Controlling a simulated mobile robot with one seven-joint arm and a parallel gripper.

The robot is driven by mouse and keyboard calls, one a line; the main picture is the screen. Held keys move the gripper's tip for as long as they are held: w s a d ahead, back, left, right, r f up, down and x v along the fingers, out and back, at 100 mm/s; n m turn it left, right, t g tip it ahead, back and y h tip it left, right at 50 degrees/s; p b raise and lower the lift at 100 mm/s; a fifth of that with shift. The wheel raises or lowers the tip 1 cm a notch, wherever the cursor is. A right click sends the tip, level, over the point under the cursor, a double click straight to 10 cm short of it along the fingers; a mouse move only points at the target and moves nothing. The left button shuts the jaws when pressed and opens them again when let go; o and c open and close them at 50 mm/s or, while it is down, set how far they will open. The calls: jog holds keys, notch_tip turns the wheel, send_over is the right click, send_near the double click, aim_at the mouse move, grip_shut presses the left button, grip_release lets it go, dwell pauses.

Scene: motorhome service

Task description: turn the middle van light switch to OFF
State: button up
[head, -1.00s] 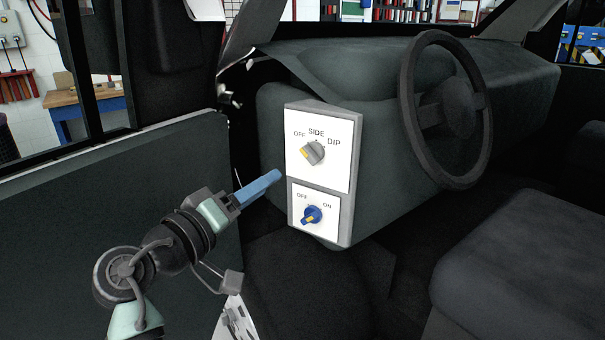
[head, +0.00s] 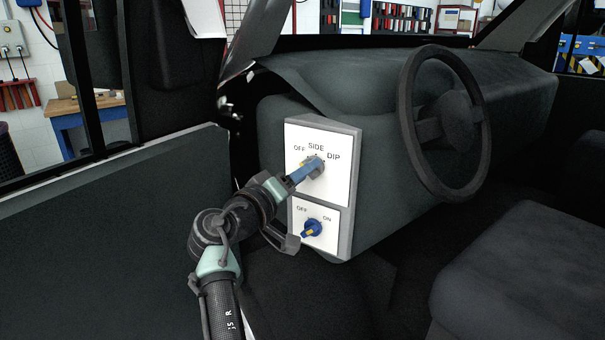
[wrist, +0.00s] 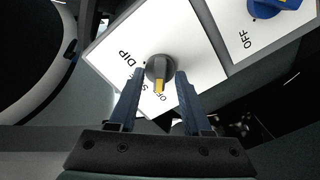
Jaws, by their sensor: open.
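A white panel (head: 341,190) on the dash side shows two rotary switches; I see no third one. The upper switch is a grey knob (wrist: 156,66) with a yellow mark, labelled OFF, SIDE and DIP. In the wrist view its yellow mark points toward the partly hidden OFF label. The lower switch is a blue knob (head: 313,228) labelled OFF and ON; it also shows at the wrist view's top right (wrist: 270,7). My gripper (head: 312,168) is at the grey knob, its open blue fingers (wrist: 159,78) on either side of it. Contact cannot be told. In the head view the fingers partly cover this knob.
The steering wheel (head: 445,118) stands right of the panel. A dark seat (head: 525,265) is at the lower right. The door (head: 110,235) lies to the left, close to my arm. The space between panel and seat is free.

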grip_shut()
dwell(0.3)
jog(key=shift+n+p, duration=0.35)
jog(key=shift+n, duration=0.35)
grip_release()
jog(key=shift+s+a, duration=0.1)
